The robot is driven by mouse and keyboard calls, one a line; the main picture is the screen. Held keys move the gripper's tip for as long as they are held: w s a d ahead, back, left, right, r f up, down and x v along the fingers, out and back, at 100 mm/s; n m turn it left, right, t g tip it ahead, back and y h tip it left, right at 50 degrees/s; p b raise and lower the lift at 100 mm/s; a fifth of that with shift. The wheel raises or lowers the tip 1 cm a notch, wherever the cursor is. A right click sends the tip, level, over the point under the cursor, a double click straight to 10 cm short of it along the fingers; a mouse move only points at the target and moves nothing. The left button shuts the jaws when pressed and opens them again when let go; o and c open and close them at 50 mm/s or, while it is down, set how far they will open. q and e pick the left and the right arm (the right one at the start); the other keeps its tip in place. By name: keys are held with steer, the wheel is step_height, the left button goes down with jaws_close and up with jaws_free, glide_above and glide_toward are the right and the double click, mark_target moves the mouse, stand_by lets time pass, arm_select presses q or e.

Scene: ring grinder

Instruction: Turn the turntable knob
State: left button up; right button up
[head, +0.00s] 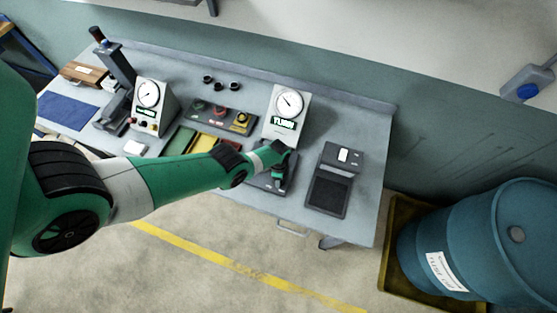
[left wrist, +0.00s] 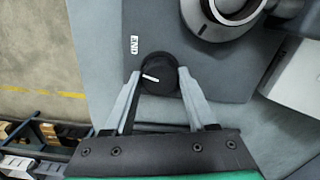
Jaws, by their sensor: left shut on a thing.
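In the left wrist view a round black knob (left wrist: 158,67) with a white pointer line sits on a dark grey plate (left wrist: 222,82). The label END is printed beside it. My left gripper (left wrist: 160,79) has one finger on each side of the knob and is shut on it. The pointer line slants across the knob's top. In the head view my left gripper (head: 276,160) is over the dark device in front of the right gauge box (head: 287,117), and it hides the knob there. My right gripper is not in view.
A round metal part (left wrist: 232,12) stands beside the knob on the plate. A dark flat device (head: 328,194) lies to the right on the grey bench (head: 372,165). A button panel (head: 222,117) and another gauge box (head: 151,105) stand left.

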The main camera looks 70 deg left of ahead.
arm_select(q)
steer(key=n, duration=0.4)
steer(key=shift+n, duration=0.3)
steer(key=n, duration=0.3)
steer(key=shift+n, duration=0.3)
steer(key=n, duration=0.3)
steer(key=shift+n, duration=2.1)
steer(key=o, duration=1.4)
steer(key=shift+r, duration=0.1)
